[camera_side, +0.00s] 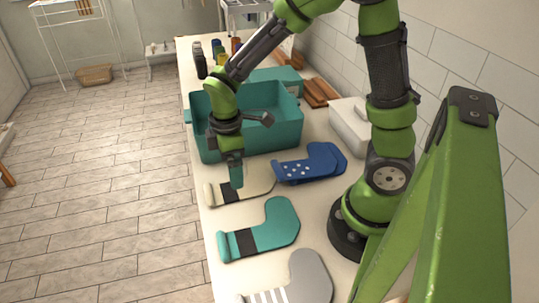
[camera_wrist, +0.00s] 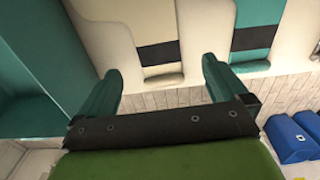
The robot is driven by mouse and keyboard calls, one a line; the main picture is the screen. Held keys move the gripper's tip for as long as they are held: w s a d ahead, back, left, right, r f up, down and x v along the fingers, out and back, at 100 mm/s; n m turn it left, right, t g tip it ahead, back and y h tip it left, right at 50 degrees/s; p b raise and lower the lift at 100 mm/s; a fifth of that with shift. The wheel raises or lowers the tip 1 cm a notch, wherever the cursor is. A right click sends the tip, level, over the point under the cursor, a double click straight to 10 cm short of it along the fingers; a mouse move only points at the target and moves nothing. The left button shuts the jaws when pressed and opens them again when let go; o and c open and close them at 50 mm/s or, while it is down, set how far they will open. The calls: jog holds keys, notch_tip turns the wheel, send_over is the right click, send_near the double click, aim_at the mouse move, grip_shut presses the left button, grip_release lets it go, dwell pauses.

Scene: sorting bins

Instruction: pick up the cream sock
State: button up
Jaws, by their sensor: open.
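The cream sock (camera_side: 258,178) has a dark band and lies flat on the table, in front of the teal bin. My gripper (camera_side: 236,186) points down over its banded part and hides some of it. In the wrist view the cream sock (camera_wrist: 150,22) shows its dark band and cuff between and beyond the two teal fingertips (camera_wrist: 162,70). The fingers are apart with nothing held between them. I cannot tell whether the fingertips touch the sock.
A teal sock (camera_side: 277,230) with a dark band lies nearer the camera, and a grey striped sock (camera_side: 308,277) beyond that. A blue dotted sock (camera_side: 322,163) lies to the right. The teal bin (camera_side: 262,141) stands behind, beside a white box (camera_side: 349,120). The table's left edge is close.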

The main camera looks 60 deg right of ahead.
jog(key=f, duration=0.7)
jog(key=shift+d+f, duration=0.1)
jog(key=shift+d, duration=0.3)
jog(key=shift+c, duration=0.5)
jog(key=c, duration=1)
